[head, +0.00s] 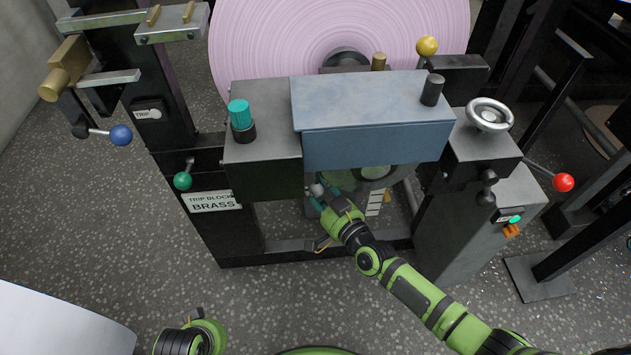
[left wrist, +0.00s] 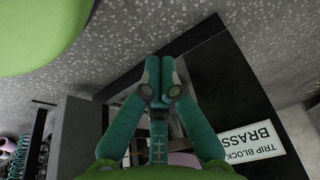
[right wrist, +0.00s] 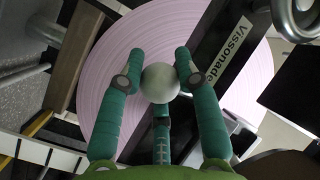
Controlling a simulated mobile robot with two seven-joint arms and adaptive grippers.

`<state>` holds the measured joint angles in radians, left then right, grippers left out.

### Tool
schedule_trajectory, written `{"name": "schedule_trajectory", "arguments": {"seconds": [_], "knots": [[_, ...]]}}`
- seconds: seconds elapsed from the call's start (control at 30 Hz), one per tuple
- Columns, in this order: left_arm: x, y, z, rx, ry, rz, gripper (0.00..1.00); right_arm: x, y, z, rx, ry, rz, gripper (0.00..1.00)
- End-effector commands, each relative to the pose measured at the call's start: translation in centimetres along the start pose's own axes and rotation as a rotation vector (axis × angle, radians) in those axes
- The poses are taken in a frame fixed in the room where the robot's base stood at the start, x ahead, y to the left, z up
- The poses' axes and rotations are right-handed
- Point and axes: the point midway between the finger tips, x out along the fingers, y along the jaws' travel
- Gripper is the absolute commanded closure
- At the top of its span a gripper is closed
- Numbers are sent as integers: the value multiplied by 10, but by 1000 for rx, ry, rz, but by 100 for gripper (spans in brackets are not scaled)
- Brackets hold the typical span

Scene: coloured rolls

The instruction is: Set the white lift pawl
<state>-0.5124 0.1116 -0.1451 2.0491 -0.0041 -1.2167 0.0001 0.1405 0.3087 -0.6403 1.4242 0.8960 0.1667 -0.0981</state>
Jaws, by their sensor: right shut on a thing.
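The white lift pawl shows as a pale ball knob (right wrist: 160,84) between the fingers of my right gripper (right wrist: 158,72) in the right wrist view. In the head view the white knob (head: 317,189) is small, below the blue-grey cover, and its lever is hidden. My right gripper (head: 319,197) reaches in under the cover there and is shut on the knob. My left gripper (left wrist: 160,78) has its fingertips together in the left wrist view, with nothing between them. It is well away from the white knob; only part of its arm shows at the bottom of the head view.
A large pink roll (head: 260,40) stands behind the blue-grey cover (head: 375,115). Knobs around the frame are blue (head: 121,135), green (head: 183,181), yellow (head: 427,46) and red (head: 563,182). A handwheel (head: 490,115) sits at right. A sign (head: 213,202) reads "TRIP BLOCK BRASS". The front floor is open.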

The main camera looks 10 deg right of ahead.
Motion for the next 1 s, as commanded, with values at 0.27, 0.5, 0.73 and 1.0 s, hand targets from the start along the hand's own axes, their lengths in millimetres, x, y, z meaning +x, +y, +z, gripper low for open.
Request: {"name": "schedule_trajectory", "arguments": {"seconds": [0.27, 0.5, 0.73, 1.0], "knots": [[34, 1, 34, -2, -84, 5, 100, -2, -5, -9, 21, -32, 18, 100], [58, 3, 56, 2, -102, 8, 100, -5, -6, -8, 39, -64, 31, 100], [68, 4, 68, 4, -108, 9, 100, -6, -6, -6, 48, -79, 38, 100], [71, 4, 70, 5, -109, 9, 100, -6, -5, -5, 50, -83, 39, 100]]}}
